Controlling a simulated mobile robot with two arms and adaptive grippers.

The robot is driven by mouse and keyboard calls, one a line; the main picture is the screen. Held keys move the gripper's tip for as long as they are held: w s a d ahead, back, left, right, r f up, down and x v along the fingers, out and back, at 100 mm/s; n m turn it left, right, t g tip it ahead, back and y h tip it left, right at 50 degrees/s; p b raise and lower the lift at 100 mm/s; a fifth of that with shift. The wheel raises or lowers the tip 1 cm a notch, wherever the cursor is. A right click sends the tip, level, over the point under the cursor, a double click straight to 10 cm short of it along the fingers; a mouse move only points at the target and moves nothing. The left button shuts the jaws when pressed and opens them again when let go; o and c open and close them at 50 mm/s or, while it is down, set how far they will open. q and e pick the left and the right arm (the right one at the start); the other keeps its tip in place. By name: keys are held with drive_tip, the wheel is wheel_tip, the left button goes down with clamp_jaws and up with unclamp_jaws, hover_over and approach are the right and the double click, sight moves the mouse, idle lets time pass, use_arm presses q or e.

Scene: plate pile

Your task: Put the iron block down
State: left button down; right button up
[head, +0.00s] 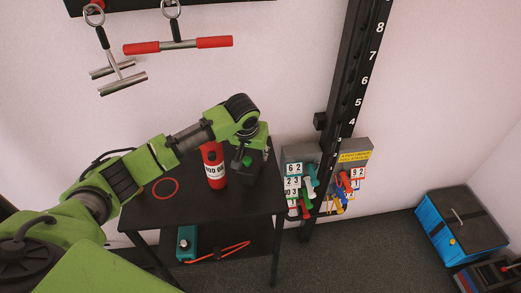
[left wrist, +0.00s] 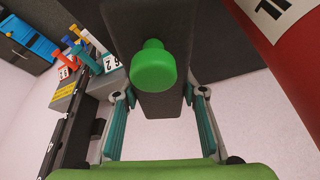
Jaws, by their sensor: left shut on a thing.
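The iron block (head: 241,172) is a dark block with a green knob. In the left wrist view the block (left wrist: 129,42) fills the upper middle, with the knob towards the camera. My left gripper (head: 246,152) is shut on it, with one finger at each side. The block is at the right part of the black table (head: 231,203), just right of a red bottle; I cannot tell whether it touches the tabletop. A red ring (head: 165,180) marks the left part of the tabletop and is empty. My right gripper is not in view.
The red bottle (head: 212,167) stands close beside the block. A teal box (head: 186,243) and an orange loop lie on the lower shelf. A black numbered post (head: 345,110) and a rack of coloured handles (head: 355,150) stand right of the table.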

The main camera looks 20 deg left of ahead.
use_arm(q)
drive_tip(key=shift+w+a+f, duration=0.45)
drive_tip(key=shift+a+f, duration=0.1)
drive_tip(key=shift+f, duration=0.05)
drive_tip(key=shift+f+p, duration=0.55)
drive_tip(key=shift+f, duration=1)
drive_tip(key=shift+f, duration=0.1)
drive_tip(key=c, duration=1.3)
unclamp_jaws()
drive_tip(key=shift+s, duration=0.15)
